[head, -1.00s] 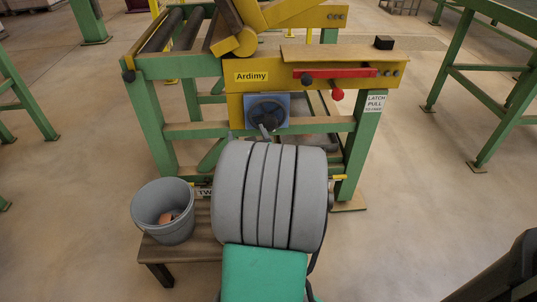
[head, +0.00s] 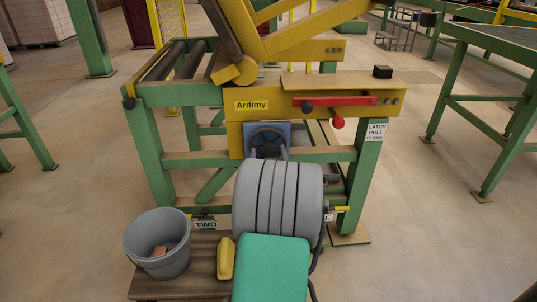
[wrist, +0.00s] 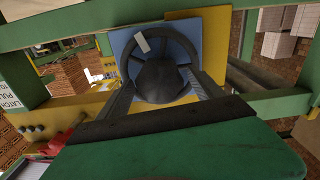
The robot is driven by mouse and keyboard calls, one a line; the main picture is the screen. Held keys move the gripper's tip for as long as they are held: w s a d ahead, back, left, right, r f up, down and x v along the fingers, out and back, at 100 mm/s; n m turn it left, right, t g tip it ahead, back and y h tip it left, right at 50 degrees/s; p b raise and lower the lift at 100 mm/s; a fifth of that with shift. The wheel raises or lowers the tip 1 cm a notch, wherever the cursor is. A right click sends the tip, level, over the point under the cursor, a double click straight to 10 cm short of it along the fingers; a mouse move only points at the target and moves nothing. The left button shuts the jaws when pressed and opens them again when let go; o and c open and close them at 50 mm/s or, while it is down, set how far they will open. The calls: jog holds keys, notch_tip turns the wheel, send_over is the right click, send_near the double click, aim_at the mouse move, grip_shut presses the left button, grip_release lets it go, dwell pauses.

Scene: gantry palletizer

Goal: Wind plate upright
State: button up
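The black handwheel (head: 266,138) sits on a blue panel on the front of the yellow housing marked "Ardimy". In the wrist view, the handwheel (wrist: 165,75) faces me, with a pale piece on its upper left rim. My gripper (head: 268,152) is at the wheel, and its grey fingers are apart. In the wrist view, my gripper (wrist: 163,84) has one finger on each side of the hub, low on the wheel; contact is unclear. The yellow tilting frame (head: 310,48) leans at a slant above the housing. I cannot tell which part is the plate.
A red bar with a red knob (head: 338,123) and a black knob is above right of the wheel, near a latch sign (head: 376,131). A grey bucket (head: 158,243) and a yellow object (head: 226,258) stand on a low wooden table (head: 205,260). Open floor lies right.

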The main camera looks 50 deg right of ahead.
jog(key=c, duration=1.3)
jog(key=shift+o, duration=0.2)
